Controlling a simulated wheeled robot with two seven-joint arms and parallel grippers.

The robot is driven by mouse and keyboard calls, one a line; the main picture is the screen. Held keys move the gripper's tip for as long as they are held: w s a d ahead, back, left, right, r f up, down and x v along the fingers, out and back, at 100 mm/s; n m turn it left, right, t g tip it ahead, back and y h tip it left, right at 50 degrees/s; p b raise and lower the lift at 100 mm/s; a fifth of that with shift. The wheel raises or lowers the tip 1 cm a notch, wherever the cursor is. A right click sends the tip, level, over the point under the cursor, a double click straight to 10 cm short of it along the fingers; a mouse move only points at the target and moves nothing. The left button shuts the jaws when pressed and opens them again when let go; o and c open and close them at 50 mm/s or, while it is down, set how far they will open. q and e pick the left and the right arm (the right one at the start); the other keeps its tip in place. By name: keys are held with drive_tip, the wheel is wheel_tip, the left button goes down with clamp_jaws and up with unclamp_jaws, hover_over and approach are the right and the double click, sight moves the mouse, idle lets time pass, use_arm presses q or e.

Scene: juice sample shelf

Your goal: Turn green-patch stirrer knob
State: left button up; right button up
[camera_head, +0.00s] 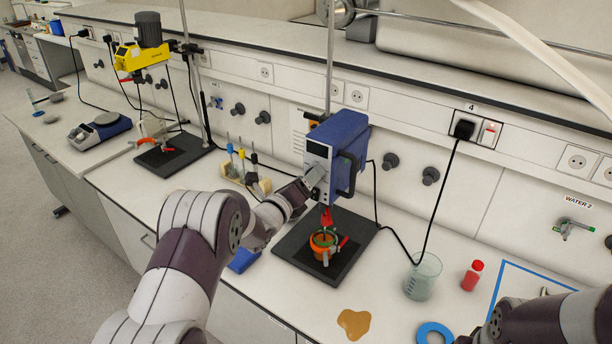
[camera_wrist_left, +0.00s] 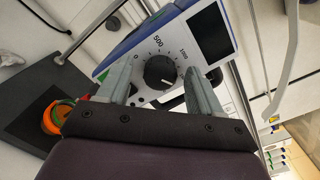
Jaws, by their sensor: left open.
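The blue stirrer (camera_head: 347,140) hangs on a metal rod over a black base plate. Its white front panel shows in the left wrist view, with a round black knob (camera_wrist_left: 160,72), a printed dial scale around it and a dark display. A small green patch (camera_wrist_left: 103,76) shows at the panel's edge beside one finger. My left gripper (camera_wrist_left: 161,78) is open, with one finger on each side of the knob; I cannot tell whether they touch it. My right gripper is out of view.
An orange pot (camera_head: 322,243) stands on the black base plate (camera_head: 290,245) below the stirrer. A yellow stirrer (camera_head: 141,57) stands farther left.

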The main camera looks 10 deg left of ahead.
use_arm(q)
drive_tip(key=shift+w+d+f, duration=0.1)
drive_tip(key=shift+w+d, duration=0.1)
drive_tip(key=shift+d, duration=0.2)
drive_tip(key=c, duration=1)
drive_tip(key=shift+c, duration=0.3)
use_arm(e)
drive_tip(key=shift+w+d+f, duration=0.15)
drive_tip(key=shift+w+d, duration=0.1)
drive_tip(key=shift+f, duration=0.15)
